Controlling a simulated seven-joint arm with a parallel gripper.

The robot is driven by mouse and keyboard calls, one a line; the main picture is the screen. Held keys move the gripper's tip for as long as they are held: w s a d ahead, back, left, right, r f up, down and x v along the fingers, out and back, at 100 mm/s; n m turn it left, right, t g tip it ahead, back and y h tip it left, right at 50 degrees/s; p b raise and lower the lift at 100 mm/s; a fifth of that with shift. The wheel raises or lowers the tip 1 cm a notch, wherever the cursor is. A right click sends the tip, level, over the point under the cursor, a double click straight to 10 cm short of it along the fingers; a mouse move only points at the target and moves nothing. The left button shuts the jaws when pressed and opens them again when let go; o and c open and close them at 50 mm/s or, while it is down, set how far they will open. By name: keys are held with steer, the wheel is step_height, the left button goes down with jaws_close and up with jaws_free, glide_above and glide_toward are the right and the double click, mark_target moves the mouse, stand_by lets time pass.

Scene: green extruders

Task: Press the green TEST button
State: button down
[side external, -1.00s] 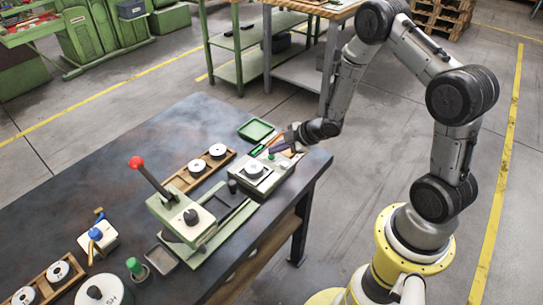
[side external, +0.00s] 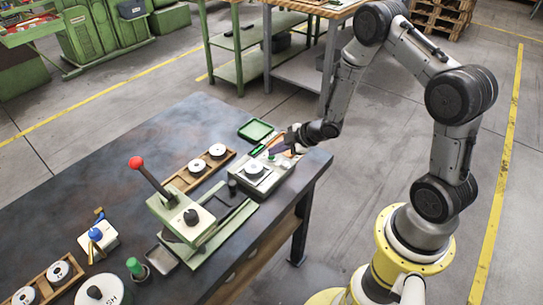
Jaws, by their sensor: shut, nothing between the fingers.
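A grey test box (side external: 258,178) with a white disc (side external: 254,168) on top stands near the right end of the dark workbench. A small green spot (side external: 271,157) shows at its back edge and looks like the green button; its lettering is too small to read. My gripper (side external: 289,144) is just behind and to the right of the box, close above the bench. Its fingers are small and dark in this view. They appear apart from the green spot, and nothing shows held in them.
A green tray (side external: 255,130) lies behind the box. A wooden rack with white discs (side external: 197,166) stands to its left. A press with a red-knobbed lever (side external: 136,162) rises in the middle. A green-topped piece (side external: 135,267) stands at the front. The bench's back left is clear.

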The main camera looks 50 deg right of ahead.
mark_target(275, 160)
steer(key=shift+r, duration=0.7)
steer(key=shift+r, duration=0.1)
steer(key=shift+r, duration=2.4)
